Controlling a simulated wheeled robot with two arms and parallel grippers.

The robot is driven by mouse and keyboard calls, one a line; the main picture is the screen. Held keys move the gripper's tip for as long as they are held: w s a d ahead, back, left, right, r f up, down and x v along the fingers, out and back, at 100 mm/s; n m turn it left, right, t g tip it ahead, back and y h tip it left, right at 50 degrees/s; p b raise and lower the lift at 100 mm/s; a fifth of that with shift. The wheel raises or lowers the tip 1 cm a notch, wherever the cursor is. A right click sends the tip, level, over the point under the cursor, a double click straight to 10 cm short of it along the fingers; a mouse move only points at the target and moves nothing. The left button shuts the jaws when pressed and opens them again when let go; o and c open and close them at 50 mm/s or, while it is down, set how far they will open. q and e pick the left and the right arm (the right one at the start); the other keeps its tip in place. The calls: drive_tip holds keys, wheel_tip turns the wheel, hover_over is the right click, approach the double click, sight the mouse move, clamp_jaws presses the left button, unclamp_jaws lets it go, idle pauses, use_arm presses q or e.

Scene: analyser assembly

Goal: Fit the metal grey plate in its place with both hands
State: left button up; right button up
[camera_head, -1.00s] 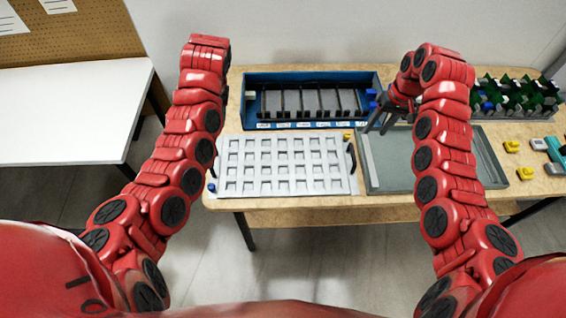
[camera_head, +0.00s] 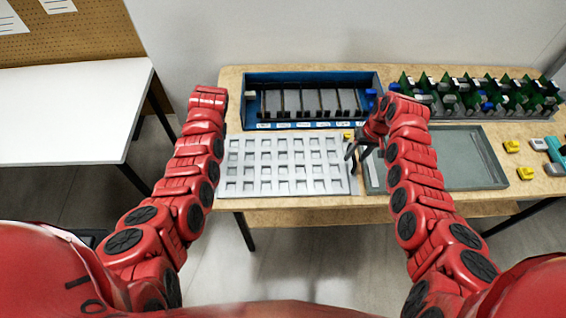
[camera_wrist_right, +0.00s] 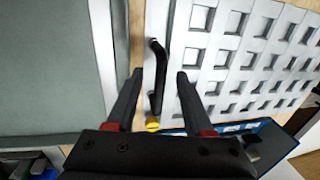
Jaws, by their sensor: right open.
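The metal grey plate (camera_head: 285,166), pale with rows of square openings, lies flat on the table at the middle of the head view. Its right black handle (camera_wrist_right: 161,75) stands between the open fingers of my right gripper (camera_wrist_right: 159,78) in the right wrist view; I cannot tell if they touch it. In the head view my right gripper (camera_head: 353,156) is at the plate's right edge, pointing down. My left arm covers the plate's left edge; the left gripper and left handle are hidden behind it.
A blue box (camera_head: 318,125) with black dividers stands behind the plate. A shallow grey tray (camera_head: 460,187) lies to its right. A rack of green boards (camera_head: 480,98) stands at the back right. Yellow pieces (camera_head: 525,173) lie on the right. A yellow piece (camera_wrist_right: 152,124) is near the handle.

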use_arm(q)
drive_tip(key=shift+a+f, duration=0.15)
drive_tip(key=shift+f, duration=0.8)
use_arm(e)
drive_tip(key=shift+a+f, duration=0.2)
drive_tip(key=shift+f, duration=0.8)
use_arm(q)
clamp_jaws()
use_arm(e)
clamp_jaws()
use_arm(q)
drive_tip(key=shift+r, duration=0.1)
use_arm(e)
drive_tip(key=shift+r, duration=0.1)
